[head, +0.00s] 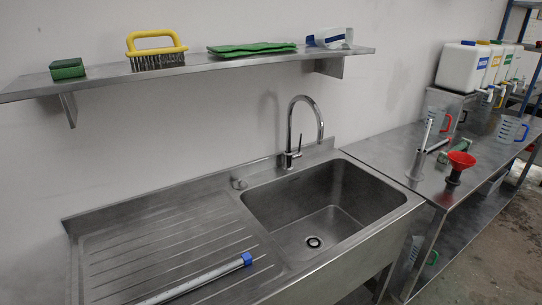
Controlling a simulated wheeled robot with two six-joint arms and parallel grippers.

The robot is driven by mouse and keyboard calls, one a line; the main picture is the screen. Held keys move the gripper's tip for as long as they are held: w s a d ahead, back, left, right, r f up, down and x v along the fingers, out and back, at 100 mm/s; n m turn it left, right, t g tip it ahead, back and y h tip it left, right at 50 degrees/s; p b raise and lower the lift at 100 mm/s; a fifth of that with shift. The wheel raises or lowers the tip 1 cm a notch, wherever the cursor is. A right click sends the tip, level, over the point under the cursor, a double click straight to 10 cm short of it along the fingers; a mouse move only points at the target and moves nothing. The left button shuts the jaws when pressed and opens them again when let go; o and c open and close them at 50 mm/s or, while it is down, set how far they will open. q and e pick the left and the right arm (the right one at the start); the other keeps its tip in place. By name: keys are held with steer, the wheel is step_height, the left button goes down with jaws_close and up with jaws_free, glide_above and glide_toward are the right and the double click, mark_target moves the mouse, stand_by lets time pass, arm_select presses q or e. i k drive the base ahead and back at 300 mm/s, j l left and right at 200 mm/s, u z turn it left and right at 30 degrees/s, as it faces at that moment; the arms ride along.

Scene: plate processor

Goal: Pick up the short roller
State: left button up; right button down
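Neither of my grippers is in the head view. A long pale rod with a blue end piece (192,283) lies diagonally on the ribbed drainboard left of the sink, its near end cut by the bottom edge. I cannot tell whether it is a roller. A slim pale cylinder (420,156) stands upright on the steel bench to the right, with a thin rod leaning beside it. It is too small to tell whether either is the short roller.
The steel sink (325,215) is empty under a tall tap (291,135). A wall shelf (200,70) holds a sponge, a yellow-handled brush, and green cloths. The right bench (385,160) carries a red funnel (461,160), jugs (511,129) and white canisters (463,67). The drainboard is mostly clear.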

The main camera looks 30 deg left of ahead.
mark_target(466, 143)
steer(key=i+l+u, duration=0.2)
steer(key=u, duration=0.25)
steer(key=i+l+u, duration=0.15)
steer(key=l+u, duration=0.3)
steer(key=i+l+u, duration=0.15)
steer(key=u, duration=0.3)
